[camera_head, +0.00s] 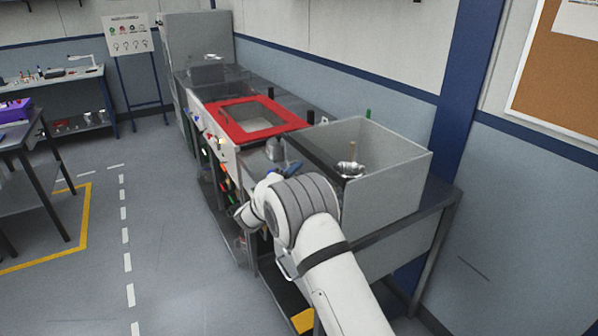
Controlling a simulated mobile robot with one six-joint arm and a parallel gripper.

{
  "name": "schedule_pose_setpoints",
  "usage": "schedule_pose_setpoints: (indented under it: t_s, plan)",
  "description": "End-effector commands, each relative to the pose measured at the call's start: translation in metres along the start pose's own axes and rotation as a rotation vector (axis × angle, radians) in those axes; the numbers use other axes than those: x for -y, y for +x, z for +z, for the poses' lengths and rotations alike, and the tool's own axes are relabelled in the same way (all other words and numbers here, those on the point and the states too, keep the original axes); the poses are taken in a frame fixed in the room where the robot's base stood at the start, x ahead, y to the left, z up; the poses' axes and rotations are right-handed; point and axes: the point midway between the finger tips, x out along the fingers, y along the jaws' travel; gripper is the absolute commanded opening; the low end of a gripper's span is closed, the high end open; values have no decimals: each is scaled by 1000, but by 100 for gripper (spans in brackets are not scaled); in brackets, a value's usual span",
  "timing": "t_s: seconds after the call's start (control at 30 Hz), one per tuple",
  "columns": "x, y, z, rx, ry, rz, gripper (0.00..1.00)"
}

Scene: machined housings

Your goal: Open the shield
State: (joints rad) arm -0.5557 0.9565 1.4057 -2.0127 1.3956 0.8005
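The shield appears to be the red-framed cover (228,125) with a clear window, on the bench machine in the upper middle. It lies nearly flat over the machine's top and looks closed. A small dark handle seems to sit along its left side. My white and grey arm comes up from the bottom right. Its wrist end (247,214) is in front of the bench, below and apart from the shield. The fingers of my gripper cannot be made out, so whether it is open or empty does not show.
A grey open-topped box (393,184) with metal parts inside stands right of the shield. A metal part (275,150) sits between them. A wall runs behind the bench. The floor (180,230) to the left is clear; a dark table (22,190) stands farther left.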

Motion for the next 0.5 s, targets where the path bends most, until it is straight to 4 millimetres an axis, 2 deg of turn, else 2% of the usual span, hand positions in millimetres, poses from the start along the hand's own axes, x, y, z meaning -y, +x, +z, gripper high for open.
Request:
schedule_pose_setpoints:
  t_s: [0.23, 0.5]
  plan:
    - [1, 1, 0, 1, -1, -1, 32]
    - [1, 2, 1, 1, -1, -1, 10]
